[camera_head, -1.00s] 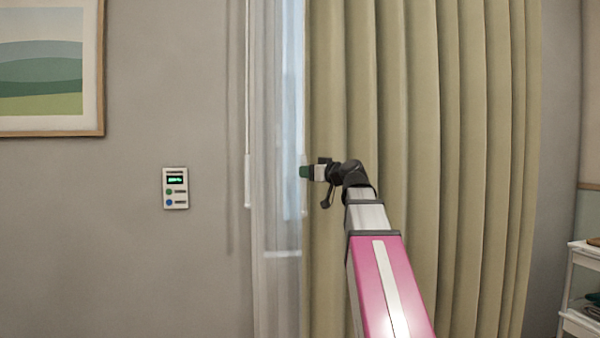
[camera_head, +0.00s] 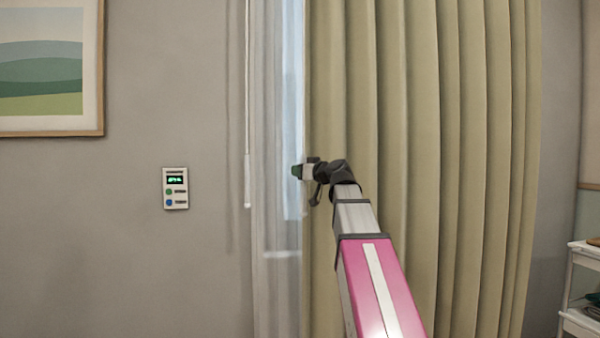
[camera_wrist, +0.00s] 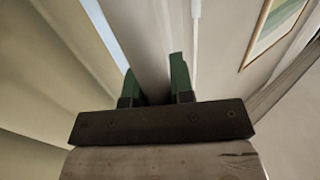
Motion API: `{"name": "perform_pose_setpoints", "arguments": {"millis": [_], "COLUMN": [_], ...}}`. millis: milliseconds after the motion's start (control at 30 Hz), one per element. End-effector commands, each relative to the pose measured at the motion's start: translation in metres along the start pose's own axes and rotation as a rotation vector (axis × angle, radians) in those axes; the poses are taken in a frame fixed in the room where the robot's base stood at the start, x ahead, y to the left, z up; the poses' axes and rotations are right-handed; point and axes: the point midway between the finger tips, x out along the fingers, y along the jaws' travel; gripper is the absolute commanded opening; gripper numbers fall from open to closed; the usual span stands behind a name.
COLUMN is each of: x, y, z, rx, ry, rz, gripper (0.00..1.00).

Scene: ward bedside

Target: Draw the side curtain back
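The olive-beige side curtain (camera_head: 420,120) hangs in folds across the middle and right of the head view. Its left edge is next to a sheer white curtain (camera_head: 275,130) and a strip of pale window. My gripper (camera_head: 297,171) is at about mid-height, with its green fingertips at the curtain's left edge and overlapping the sheer in the picture. In the wrist view the two green fingers (camera_wrist: 156,82) stand apart, with a grey-white band of the sheer showing between or behind them. The beige curtain (camera_wrist: 45,70) is to their left. I cannot tell whether the fingers touch any cloth.
A thin white wand (camera_head: 247,180) hangs left of the sheer. A small wall panel (camera_head: 175,188) and a framed landscape picture (camera_head: 50,70) are on the grey wall at left. A white shelf trolley (camera_head: 580,322) stands at the lower right.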

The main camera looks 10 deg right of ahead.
Motion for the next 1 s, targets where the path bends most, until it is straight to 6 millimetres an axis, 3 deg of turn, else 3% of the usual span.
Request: {"name": "perform_pose_setpoints", "arguments": {"millis": [167,367,667,1000], "x": [-0.003,-0.018,-0.064,-0.124], "y": [0.005,0.029,0.098,0.190], "z": [0.000,0.000,-0.001,-0.001], "rx": [0.000,0.000,0.000,0.001], "ry": [0.000,-0.001,0.000,0.000], "rz": [0.001,0.003,0.005,0.005], "gripper": [0.00,0.00,0.00,0.00]}}
